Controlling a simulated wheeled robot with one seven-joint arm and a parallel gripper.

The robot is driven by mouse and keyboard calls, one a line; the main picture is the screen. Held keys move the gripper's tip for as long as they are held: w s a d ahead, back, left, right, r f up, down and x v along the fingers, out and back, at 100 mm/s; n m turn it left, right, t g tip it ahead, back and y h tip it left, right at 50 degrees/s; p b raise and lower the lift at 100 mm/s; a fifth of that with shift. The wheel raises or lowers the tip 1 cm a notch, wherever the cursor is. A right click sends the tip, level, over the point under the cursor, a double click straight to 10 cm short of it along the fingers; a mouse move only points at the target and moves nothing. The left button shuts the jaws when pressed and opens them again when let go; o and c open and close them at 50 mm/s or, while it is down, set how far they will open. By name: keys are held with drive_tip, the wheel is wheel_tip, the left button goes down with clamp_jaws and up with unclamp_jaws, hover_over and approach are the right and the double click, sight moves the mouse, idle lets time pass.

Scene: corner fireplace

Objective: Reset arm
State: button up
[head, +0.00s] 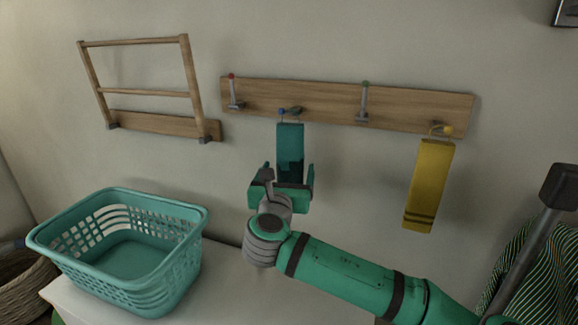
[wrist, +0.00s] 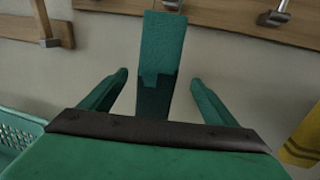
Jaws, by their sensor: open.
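My gripper (head: 281,178) is in front of the wall, just below the peg rail. It is open, and its two fingers also show in the wrist view (wrist: 158,82). A dark green hanging strap or cloth (head: 290,141) hangs from the blue-tipped hook of the rail. In the wrist view the green strap (wrist: 164,45) hangs between and beyond the two spread fingers, with a gap on each side. Its lower end is hidden behind my gripper. My green arm reaches in from the lower right of the head view.
The wooden peg rail (head: 408,106) has several coloured-tip hooks. A yellow strap (head: 428,190) hangs at its right end. A wooden folding rack (head: 160,126) is on the wall at left. An empty teal basket (head: 190,262) stands on a white surface (head: 222,286). Striped cloth (head: 540,262) is at right.

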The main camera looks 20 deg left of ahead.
drive_tip(key=s, duration=0.7)
drive_tip(key=s+a+f+m+g+y, duration=0.1)
drive_tip(key=s+a+f+m+y, duration=0.45)
drive_tip(key=m, duration=0.45)
drive_tip(key=s+d+f+m+t+h, duration=0.1)
drive_tip(key=s+d+f+m+h, duration=0.1)
drive_tip(key=s+d+f+m, duration=0.45)
drive_tip(key=s+d+f+m+h, duration=0.2)
drive_tip(key=s+d+f+m, duration=0.1)
drive_tip(key=f+m, duration=0.6)
drive_tip(key=s+d+f+m+t+h, duration=0.1)
drive_tip(key=s+d+f+m+h, duration=0.1)
drive_tip(key=s+d+f+m, duration=0.45)
drive_tip(key=s+d+f+m+g+h, duration=0.1)
drive_tip(key=s+d+f+m, duration=0.1)
drive_tip(key=s, duration=0.6)
drive_tip(key=s+d+f+m+g, duration=0.1)
drive_tip(key=s+d+f+m, duration=0.1)
drive_tip(key=s+d+f, duration=0.3)
drive_tip(key=s+d+f+m+g+h, duration=0.1)
drive_tip(key=s+d+f, duration=0.3)
drive_tip(key=s, duration=0.7)
drive_tip(key=shift+f+m+h, duration=0.35)
drive_tip(key=shift+f+m, duration=0.15)
drive_tip(key=shift+f, duration=0.45)
